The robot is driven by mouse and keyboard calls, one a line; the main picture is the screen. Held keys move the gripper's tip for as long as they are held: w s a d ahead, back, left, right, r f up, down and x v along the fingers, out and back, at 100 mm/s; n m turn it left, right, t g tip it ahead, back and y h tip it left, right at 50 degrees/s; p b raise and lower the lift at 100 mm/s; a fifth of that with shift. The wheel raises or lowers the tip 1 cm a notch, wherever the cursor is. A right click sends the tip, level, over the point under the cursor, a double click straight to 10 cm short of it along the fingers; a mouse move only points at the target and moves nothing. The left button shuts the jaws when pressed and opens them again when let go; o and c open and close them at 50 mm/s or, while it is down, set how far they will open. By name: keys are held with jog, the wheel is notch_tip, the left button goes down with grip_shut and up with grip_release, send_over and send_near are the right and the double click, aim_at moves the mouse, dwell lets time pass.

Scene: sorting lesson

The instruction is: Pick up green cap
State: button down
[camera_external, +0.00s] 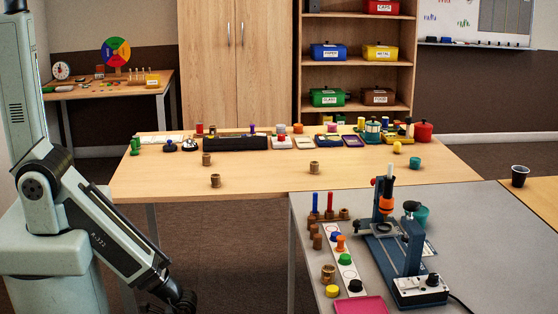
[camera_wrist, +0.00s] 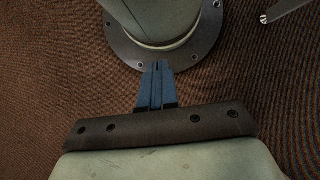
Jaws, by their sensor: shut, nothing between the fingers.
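A green cap (camera_external: 355,286) sits on a white strip with round markings on the grey table, near its front left. The wrist view shows no cap.
An orange cap (camera_external: 340,239) and a yellow cap (camera_external: 332,291) are near the green cap, with a pink tray (camera_external: 359,305) in front. A blue press (camera_external: 412,250) stands to the right.

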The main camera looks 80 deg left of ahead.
jog(key=c, duration=0.7)
grip_release()
jog(key=shift+c, duration=0.2)
jog(key=shift+w, duration=0.1)
